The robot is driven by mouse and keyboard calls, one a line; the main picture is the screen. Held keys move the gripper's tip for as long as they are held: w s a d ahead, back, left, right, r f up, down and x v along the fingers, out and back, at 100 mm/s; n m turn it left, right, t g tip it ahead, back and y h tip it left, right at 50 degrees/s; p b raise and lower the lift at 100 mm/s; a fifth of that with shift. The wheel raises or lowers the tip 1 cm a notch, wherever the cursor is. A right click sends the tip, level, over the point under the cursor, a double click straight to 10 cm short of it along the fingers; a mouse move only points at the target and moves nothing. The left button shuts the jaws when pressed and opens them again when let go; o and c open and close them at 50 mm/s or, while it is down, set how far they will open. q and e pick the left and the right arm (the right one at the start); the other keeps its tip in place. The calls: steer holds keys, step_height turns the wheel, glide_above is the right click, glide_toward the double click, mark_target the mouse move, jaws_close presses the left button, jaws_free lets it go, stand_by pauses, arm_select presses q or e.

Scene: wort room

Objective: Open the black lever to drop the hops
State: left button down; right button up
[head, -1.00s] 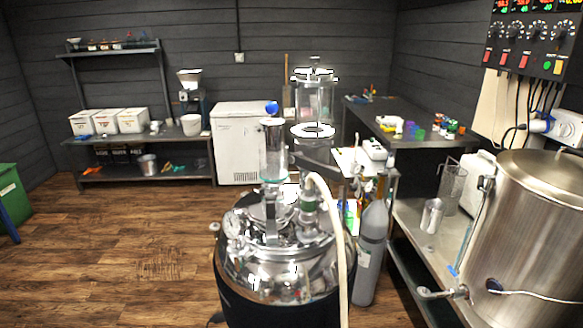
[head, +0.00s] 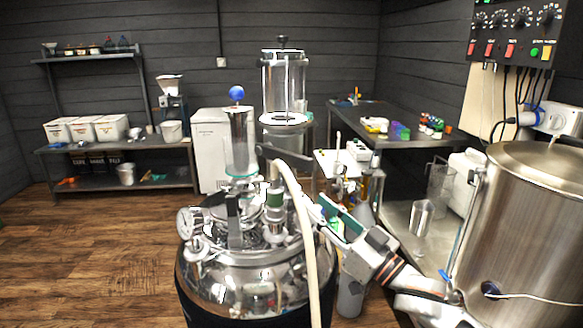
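A steel vessel (head: 250,270) stands in the middle of the head view. A clear cylinder (head: 240,145) with a blue ball on top rises from its lid, and a taller clear cylinder (head: 284,85) stands behind it. A black lever-like bar (head: 288,157) shows beside the cylinders, above the lid; part of it is hidden behind the cream hose. My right gripper (head: 322,213) is open and empty, at the right side of the lid, right of the hose and below the bar. It does not touch the bar. My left gripper is not in view.
A cream hose (head: 303,210) arches down the front of the vessel. A pressure gauge (head: 189,222) sticks out at the lid's left. A big steel kettle (head: 525,235) stands at the right, with a grey gas bottle (head: 349,296) behind my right arm. The wooden floor (head: 100,250) at left is clear.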

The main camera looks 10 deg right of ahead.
mark_target(308, 171)
steer(key=r, duration=0.2)
steer(key=w+r+n+y, duration=0.1)
steer(key=r, duration=0.1)
steer(key=r+y+b, duration=0.1)
steer(key=r, duration=0.1)
steer(key=shift+w+a+g, duration=0.2)
steer(key=shift+w+g, duration=0.2)
steer(key=shift+w+a+r, duration=0.15)
steer(key=shift+w+r, duration=0.05)
steer(key=shift+r, duration=0.05)
steer(key=shift+x, duration=3.5)
